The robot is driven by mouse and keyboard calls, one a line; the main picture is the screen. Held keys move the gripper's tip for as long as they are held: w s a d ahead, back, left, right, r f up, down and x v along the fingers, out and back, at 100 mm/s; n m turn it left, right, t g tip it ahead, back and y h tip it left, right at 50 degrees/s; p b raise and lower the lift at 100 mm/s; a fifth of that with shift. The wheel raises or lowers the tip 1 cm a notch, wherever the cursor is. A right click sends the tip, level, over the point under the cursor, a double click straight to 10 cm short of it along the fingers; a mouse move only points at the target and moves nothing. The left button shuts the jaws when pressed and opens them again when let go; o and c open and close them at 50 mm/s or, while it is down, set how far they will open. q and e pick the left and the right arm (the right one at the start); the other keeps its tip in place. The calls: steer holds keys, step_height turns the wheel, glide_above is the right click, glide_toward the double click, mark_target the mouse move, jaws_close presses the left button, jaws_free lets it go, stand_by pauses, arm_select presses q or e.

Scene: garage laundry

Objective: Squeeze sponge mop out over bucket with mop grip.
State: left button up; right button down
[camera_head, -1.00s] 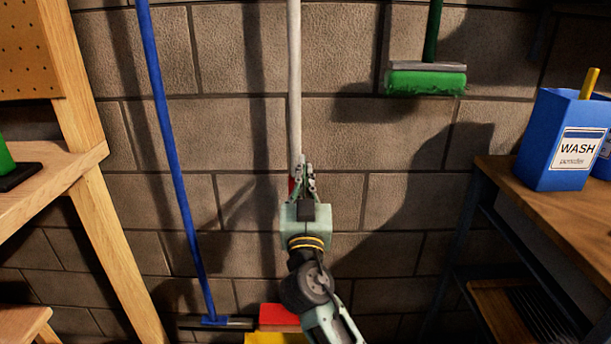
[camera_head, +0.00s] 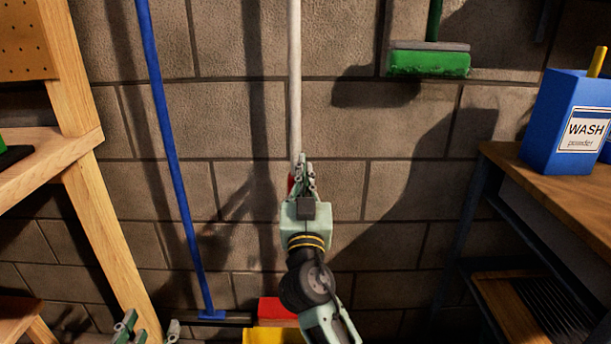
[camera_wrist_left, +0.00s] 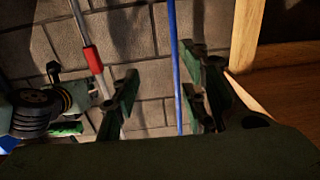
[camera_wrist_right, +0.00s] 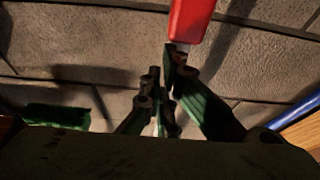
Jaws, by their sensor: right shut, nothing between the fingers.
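The mop has a white pole (camera_head: 294,80) standing against the brick wall, with a red grip (camera_wrist_right: 190,18) on it, largely hidden behind my gripper in the head view. The grip also shows in the left wrist view (camera_wrist_left: 94,61). Below are a red block (camera_head: 277,309) and a yellow part (camera_head: 272,336), apparently the mop head; the frame edge cuts them off. My right gripper (camera_head: 303,168) is shut and empty, close by the red grip. My left gripper (camera_head: 146,331) is low at the left, open and empty. I cannot make out a bucket.
A blue pole (camera_head: 167,130) leans on the wall left of the mop. A green brush (camera_head: 428,63) hangs upper right. A wooden shelf frame (camera_head: 88,200) stands left. A bench (camera_head: 540,185) with a blue wash powder box (camera_head: 555,125) stands right.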

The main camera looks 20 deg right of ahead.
arm_select(q)
steer(key=shift+d+r+t+h, duration=0.15)
steer(key=shift+r+t+h, duration=0.25)
steer(key=shift+r+t, duration=0.75)
steer(key=shift+r+g, duration=0.3)
steer(key=shift+g, duration=0.05)
